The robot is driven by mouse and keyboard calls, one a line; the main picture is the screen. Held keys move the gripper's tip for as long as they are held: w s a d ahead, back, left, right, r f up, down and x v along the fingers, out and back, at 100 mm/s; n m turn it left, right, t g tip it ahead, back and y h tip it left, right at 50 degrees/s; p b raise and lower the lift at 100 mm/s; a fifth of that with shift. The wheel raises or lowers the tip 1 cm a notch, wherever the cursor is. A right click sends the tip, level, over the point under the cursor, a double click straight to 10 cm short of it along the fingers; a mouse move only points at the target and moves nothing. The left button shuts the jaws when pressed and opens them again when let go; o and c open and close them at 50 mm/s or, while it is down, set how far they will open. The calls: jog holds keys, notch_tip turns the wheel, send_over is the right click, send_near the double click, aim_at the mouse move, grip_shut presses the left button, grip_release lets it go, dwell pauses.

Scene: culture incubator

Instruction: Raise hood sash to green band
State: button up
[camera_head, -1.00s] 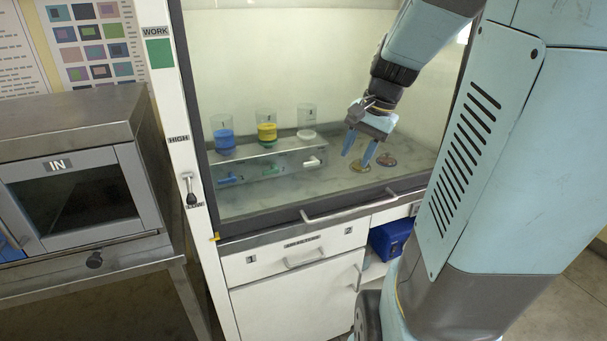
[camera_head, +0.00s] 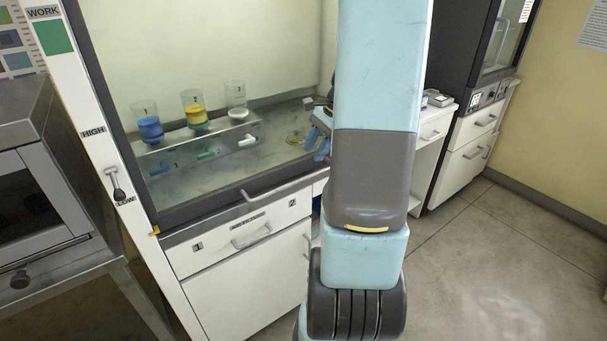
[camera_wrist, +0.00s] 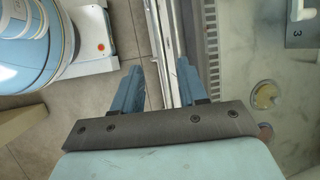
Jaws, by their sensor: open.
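The hood sash (camera_head: 215,206) is a clear pane with a dark bottom rail and a light bar handle (camera_head: 285,186). It is down, its rail just above the drawer front. The green band (camera_head: 52,36), under the WORK label, is high on the white left post. A yellow marker (camera_head: 155,230) sits at the sash's lower left corner. My gripper (camera_head: 322,140) is near the sash's right part, partly hidden behind my arm. In the wrist view my gripper (camera_wrist: 160,88) is open, its blue fingers apart over long pale rails along the hood front. Contact with the handle cannot be told.
Blue, yellow and white containers (camera_head: 150,130) stand on a stepped rack inside the hood. A lever (camera_head: 116,188) sits on the left post between HIGH and LOW labels. A metal cabinet (camera_head: 40,215) stands at left. Open floor (camera_head: 490,260) lies at right.

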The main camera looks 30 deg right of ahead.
aim_at(301, 180)
jog(key=x, duration=0.9)
jog(key=shift+a+f, duration=0.2)
jog(key=shift+f, duration=0.15)
grip_shut()
